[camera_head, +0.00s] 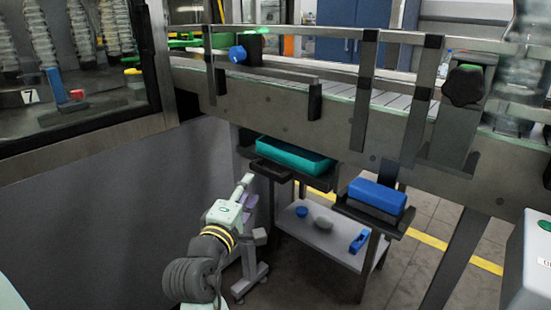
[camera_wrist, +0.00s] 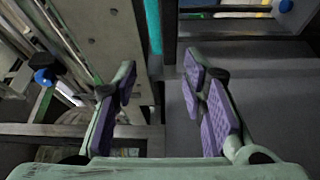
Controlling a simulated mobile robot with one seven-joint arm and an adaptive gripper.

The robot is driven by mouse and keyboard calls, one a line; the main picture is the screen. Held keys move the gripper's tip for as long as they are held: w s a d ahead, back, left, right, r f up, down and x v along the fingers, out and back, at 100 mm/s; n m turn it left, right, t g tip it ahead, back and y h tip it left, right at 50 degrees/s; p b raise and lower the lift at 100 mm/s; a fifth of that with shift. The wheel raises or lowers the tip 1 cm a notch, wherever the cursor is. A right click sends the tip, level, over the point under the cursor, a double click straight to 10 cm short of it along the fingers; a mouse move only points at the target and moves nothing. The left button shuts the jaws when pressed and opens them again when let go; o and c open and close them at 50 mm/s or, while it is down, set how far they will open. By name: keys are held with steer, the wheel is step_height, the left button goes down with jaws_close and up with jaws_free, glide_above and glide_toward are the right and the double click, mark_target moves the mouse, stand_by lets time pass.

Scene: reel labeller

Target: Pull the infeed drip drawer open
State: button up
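Two drawer-like trays hang under the conveyor in the head view: a teal one (camera_head: 297,156) in dark rails and a blue one (camera_head: 377,196) on a dark tray to its right. No label shows which is the infeed drip drawer. A dark bar (camera_head: 270,172) juts out at the teal tray's near left end. My gripper (camera_head: 249,188) is just left of and below this bar. In the wrist view my gripper (camera_wrist: 162,82) is open and empty, purple pads apart. A teal strip (camera_wrist: 154,27) and a dark bar (camera_wrist: 169,35) show beyond the fingertips, between them.
The conveyor side beam (camera_head: 300,120) runs above the trays, with guide rails and a green-black knob (camera_head: 463,86). A glazed cabinet (camera_head: 75,75) stands left. Below, a low grey shelf (camera_head: 318,238) holds small blue and grey items. A dark panel (camera_head: 110,205) lies left of my arm.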

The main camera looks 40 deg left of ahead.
mark_target(265, 174)
steer(key=shift+h, duration=0.5)
steer(key=x, duration=0.3)
steer(key=p+x, duration=0.1)
steer(key=x, duration=0.3)
steer(key=f+p+x, duration=0.1)
steer(key=x, duration=0.3)
steer(key=shift+w+d, duration=0.1)
steer(key=shift+d, duration=0.25)
steer(key=shift+c, duration=0.2)
jaws_close()
